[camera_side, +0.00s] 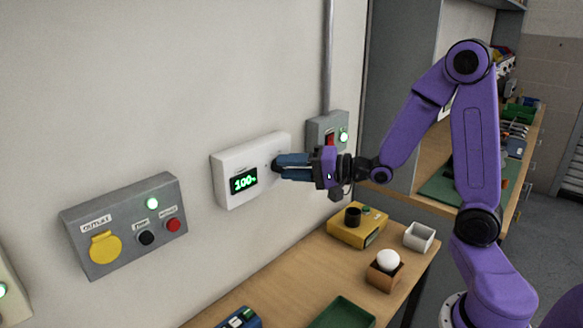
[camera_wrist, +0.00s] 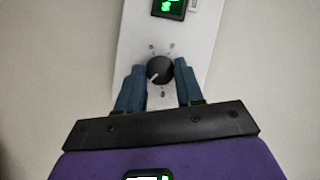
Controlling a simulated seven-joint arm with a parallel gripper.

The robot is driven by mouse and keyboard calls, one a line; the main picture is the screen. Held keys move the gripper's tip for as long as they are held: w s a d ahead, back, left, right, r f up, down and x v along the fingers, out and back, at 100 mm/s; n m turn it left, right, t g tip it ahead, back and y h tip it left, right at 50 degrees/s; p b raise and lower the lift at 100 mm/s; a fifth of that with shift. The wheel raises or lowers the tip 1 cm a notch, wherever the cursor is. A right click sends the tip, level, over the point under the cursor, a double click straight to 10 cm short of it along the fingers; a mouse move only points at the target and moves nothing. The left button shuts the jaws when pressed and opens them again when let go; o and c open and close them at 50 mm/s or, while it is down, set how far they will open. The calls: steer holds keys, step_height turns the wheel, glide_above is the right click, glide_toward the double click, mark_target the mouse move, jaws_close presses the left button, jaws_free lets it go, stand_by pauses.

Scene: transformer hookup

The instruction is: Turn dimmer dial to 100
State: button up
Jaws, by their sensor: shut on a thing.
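The white dimmer box (camera_side: 229,200) is fixed to the wall, and its small screen (camera_side: 244,181) reads 100 in green. In the wrist view the black dimmer dial (camera_wrist: 160,71) sits on the white panel, with a light pointer mark toward its lower left. My gripper (camera_side: 280,165) reaches the box from the right, its blue fingers at the dial. In the wrist view the fingers of my gripper (camera_wrist: 160,84) stand on either side of the dial, shut on it. In the side view the fingers mostly hide the dial.
A grey outlet box (camera_side: 122,254) with a yellow cover hangs left of the dimmer. A grey switch box (camera_side: 343,122) with a lit green lamp is behind my gripper. Below, a wooden bench (camera_side: 275,275) holds a yellow box (camera_side: 345,233), a bulb (camera_side: 388,260) and a green tray (camera_side: 342,314).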

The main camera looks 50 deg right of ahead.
steer(key=o, duration=1)
steer(key=shift+o, duration=0.2)
steer(key=shift+r, duration=0.1)
steer(key=shift+a+r+n+g+h, duration=0.15)
steer(key=shift+n+g+h, duration=0.2)
steer(key=shift+n+h, duration=0.9)
steer(key=shift+a+r+n+g+h, duration=0.15)
steer(key=shift+n+g+h, duration=0.45)
steer(key=shift+n, duration=1)
steer(key=shift+a+r+n+g+h, duration=0.1)
steer(key=shift+a+n+g+h, duration=0.05)
steer(key=shift+n+h, duration=1.15)
steer(key=shift+n, duration=0.45)
steer(key=shift+a+n+h, duration=0.1)
steer(key=shift+n+h, duration=0.3)
steer(key=shift+h, duration=0.15)
